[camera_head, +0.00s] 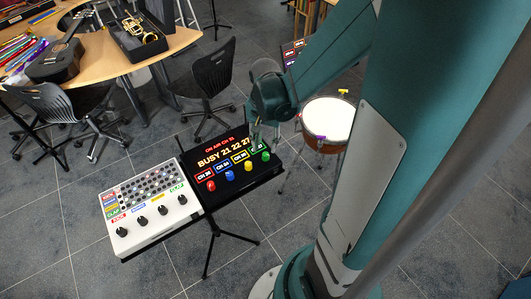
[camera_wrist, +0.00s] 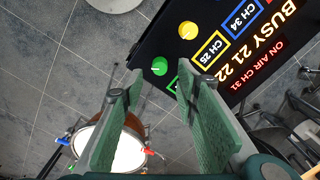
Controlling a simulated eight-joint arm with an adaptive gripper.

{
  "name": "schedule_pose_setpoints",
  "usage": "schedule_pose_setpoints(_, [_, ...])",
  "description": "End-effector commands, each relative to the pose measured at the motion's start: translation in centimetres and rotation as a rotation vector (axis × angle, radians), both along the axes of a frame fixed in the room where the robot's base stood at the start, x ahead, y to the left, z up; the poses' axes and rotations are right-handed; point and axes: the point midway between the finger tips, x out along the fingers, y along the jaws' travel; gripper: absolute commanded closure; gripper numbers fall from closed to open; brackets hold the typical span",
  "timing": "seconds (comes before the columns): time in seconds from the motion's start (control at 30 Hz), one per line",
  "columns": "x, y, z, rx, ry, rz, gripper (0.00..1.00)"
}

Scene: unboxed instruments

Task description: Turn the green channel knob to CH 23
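The green channel knob (camera_head: 265,156) is at the right end of a row of coloured knobs on a black panel (camera_head: 226,197). In the wrist view the green knob (camera_wrist: 160,67) has a pale pointer mark and lies just beyond the gap between my fingertips. My gripper (camera_head: 257,134) is above the panel's right side; in the wrist view its green-padded fingers (camera_wrist: 156,82) are spread, with nothing between them. The green-framed display (camera_wrist: 172,85) beside the knob is mostly hidden by a finger, so its number cannot be read.
The yellow knob (camera_wrist: 187,30) is close beside the green one; its display reads CH 25. Blue (camera_head: 228,176) and red (camera_head: 211,186) knobs follow. The sign reads ON AIR CH 31, BUSY 21 22 27. A white mixer (camera_head: 150,205) adjoins the panel; a drum (camera_head: 328,119) stands behind right.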

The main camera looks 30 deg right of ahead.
Motion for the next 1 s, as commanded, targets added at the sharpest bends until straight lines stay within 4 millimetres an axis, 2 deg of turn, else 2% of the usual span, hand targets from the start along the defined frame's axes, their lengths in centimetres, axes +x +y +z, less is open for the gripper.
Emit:
schedule_pose_setpoints(0.5, [0.0, 0.0, -4.7, 0.000, 0.000, 0.000, 0.69])
schedule_pose_setpoints(0.7, [0.0, 0.0, -5.6, 0.000, 0.000, 0.000, 0.69])
schedule_pose_setpoints(1.0, [0.0, 0.0, -5.8, 0.000, 0.000, 0.000, 0.69])
